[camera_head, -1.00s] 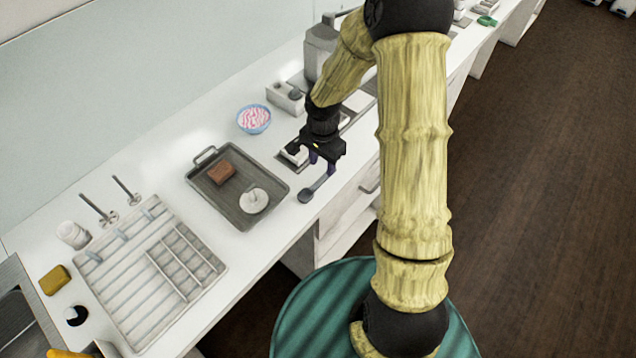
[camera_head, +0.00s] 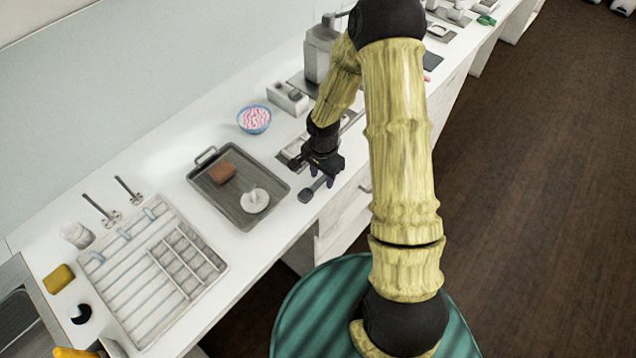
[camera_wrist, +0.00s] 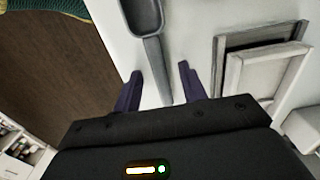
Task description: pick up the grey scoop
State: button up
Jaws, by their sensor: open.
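The grey scoop (camera_head: 307,194) lies on the white counter near its front edge, to the right of the tray. In the wrist view its bowl (camera_wrist: 143,16) is at the top and its handle runs down between my fingers. My gripper (camera_head: 322,178) is open over the handle end in the head view. In the wrist view my gripper (camera_wrist: 160,82) has one dark finger on each side of the handle, with gaps showing on both sides. I cannot tell how high the fingertips are above the counter.
A dark tray (camera_head: 205,202) holds a brown block (camera_head: 222,171) and a white round piece (camera_head: 254,201). A patterned bowl (camera_head: 254,119) stands behind. Pale frames (camera_wrist: 262,75) lie right of my gripper in the wrist view. The counter's front edge is close.

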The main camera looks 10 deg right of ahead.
aim_at(322, 178)
grip_shut()
jog(key=shift+r, duration=0.1)
notch_tip(322, 178, up, 10)
jog(key=b, duration=0.1)
dwell(0.5)
jog(key=shift+w, duration=0.1)
dwell(0.5)
